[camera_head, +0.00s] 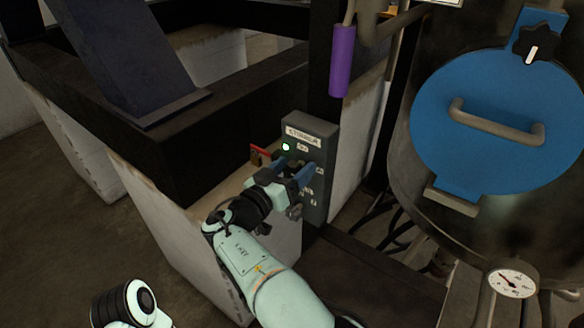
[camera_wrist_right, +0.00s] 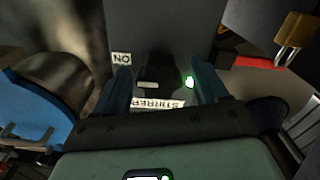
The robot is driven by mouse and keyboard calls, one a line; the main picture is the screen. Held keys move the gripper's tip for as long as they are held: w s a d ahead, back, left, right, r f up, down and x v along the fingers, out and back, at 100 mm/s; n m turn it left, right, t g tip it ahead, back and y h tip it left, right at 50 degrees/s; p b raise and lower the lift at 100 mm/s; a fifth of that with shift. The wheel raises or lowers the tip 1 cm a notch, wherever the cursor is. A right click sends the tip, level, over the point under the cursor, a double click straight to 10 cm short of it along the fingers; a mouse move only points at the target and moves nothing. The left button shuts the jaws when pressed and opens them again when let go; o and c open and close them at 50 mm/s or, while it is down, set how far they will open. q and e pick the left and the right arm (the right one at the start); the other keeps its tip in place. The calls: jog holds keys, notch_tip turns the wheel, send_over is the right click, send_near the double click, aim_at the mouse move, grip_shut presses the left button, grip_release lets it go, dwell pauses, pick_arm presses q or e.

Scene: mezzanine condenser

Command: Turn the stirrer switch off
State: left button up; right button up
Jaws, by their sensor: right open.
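The grey stirrer control box (camera_head: 318,150) is fixed upright to a dark post in the head view, with a label reading STIRRER (camera_head: 303,136) at its top. A small green lamp (camera_head: 286,147) on it is lit, and it also glows in the right wrist view (camera_wrist_right: 189,81). My right gripper (camera_head: 293,169) is at the box front, its blue fingers open. In the right wrist view a black switch (camera_wrist_right: 158,72) lies between the open fingers (camera_wrist_right: 163,82), beside an ON label (camera_wrist_right: 121,58). I cannot tell whether the fingers touch it. My left gripper is out of view.
A brass padlock with a red tag (camera_head: 259,154) hangs left of the box. A vessel with a round blue hatch (camera_head: 497,120) stands at the right, with a pressure gauge (camera_head: 512,285) below. A purple-sleeved handle (camera_head: 341,62) hangs above the box. Dark beams fill the left.

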jog(key=shift+c, duration=0.3)
jog(key=c, duration=0.9)
